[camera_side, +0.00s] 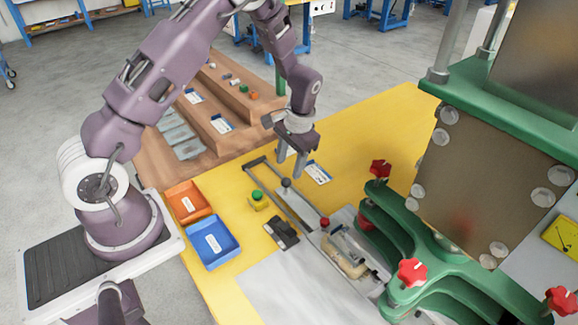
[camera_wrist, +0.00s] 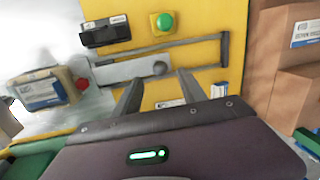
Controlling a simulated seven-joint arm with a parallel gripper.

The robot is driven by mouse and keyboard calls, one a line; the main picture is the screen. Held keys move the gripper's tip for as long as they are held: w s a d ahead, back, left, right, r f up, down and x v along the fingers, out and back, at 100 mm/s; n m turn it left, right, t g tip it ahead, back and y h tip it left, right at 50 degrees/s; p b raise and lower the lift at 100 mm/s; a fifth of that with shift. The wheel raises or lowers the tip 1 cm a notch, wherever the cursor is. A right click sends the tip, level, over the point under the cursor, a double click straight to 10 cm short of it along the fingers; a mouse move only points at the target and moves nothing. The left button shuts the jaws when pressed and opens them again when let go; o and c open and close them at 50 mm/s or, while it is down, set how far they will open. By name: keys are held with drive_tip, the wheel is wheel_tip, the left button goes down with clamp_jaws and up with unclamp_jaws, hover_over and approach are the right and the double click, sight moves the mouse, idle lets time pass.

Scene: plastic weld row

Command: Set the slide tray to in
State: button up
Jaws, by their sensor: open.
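The slide tray (camera_wrist: 122,70) is a flat grey metal plate between two dark rails, with a round dark knob (camera_side: 286,183) near one end. In the wrist view, the knob (camera_wrist: 160,68) sits at the plate's right end, and bare yellow table shows between the rails from there to the end crossbar. My gripper (camera_side: 289,170) points down over the knob, its two fingers apart and empty. In the wrist view, my gripper (camera_wrist: 160,80) has one finger to each side of the knob. I cannot tell the exact height gap.
A green button on a yellow box (camera_side: 258,199) and a black device (camera_side: 282,233) stand beside the rails. A red-knobbed fixture (camera_side: 343,255) lies at the plate's other end, near the green press (camera_side: 400,235). Orange (camera_side: 187,202) and blue (camera_side: 212,241) bins are left; wooden steps (camera_side: 205,125) behind.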

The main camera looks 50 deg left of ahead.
drive_tip(key=m+h, duration=0.1)
drive_tip(key=m, duration=0.1)
drive_tip(key=a+f+m, duration=0.1)
drive_tip(key=m, duration=0.1)
drive_tip(key=a+m+g+h, duration=0.1)
drive_tip(key=m, duration=0.1)
drive_tip(key=shift+s+f+h, duration=0.15)
drive_tip(key=shift+f+h, duration=0.15)
wheel_tip(320, 180, down, 5)
drive_tip(key=m+h, duration=0.1)
drive_tip(key=m, duration=0.2)
drive_tip(key=m+h, duration=0.1)
drive_tip(key=m, duration=0.2)
drive_tip(key=m+h, duration=0.1)
drive_tip(key=m, duration=0.3)
drive_tip(key=shift+t+h, duration=0.3)
drive_tip(key=shift+h, duration=0.1)
drive_tip(key=shift+c, duration=0.4)
drive_tip(key=shift+r, duration=0.1)
clamp_jaws()
